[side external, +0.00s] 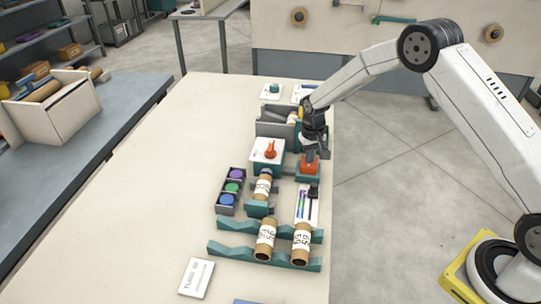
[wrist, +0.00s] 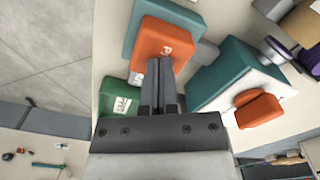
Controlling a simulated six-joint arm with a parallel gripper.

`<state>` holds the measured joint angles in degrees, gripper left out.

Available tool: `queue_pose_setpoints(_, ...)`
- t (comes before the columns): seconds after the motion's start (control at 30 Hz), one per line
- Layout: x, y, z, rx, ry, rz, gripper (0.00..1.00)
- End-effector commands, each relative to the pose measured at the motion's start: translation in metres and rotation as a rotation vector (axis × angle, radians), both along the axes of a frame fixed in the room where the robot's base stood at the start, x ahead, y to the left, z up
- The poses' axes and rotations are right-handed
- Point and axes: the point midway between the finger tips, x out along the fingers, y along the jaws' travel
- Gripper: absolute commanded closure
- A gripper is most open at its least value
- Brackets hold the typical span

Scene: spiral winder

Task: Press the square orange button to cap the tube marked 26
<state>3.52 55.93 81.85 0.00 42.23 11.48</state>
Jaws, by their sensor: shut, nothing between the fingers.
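The square orange button (side external: 308,168) sits on a teal base at the table's right side. In the wrist view the button (wrist: 163,48) shows part of a white letter. My gripper (side external: 311,153) points down at the button, with its fingers (wrist: 158,65) shut and empty over the button's near edge. I cannot tell whether the tips touch it. A brown tube (side external: 263,187) with a white label lies in a teal holder in front of the knob box. Two more labelled tubes (side external: 266,238) (side external: 301,243) lie on a teal rack. Their numbers are too small to read surely.
A teal box with an orange knob (side external: 270,150) stands left of the button; the knob (wrist: 258,108) is close in the wrist view. A green block (wrist: 122,104) is beside the button. Purple, green and blue buttons (side external: 231,187) stand farther left. The table's left side is clear.

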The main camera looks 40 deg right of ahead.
Motion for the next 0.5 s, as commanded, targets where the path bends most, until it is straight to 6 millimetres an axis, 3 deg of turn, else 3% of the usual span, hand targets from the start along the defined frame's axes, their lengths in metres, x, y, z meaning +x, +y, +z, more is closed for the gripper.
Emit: queue_pose_setpoints(0.5,0.000,0.000,-0.012,0.000,-0.001,0.000,1.00)
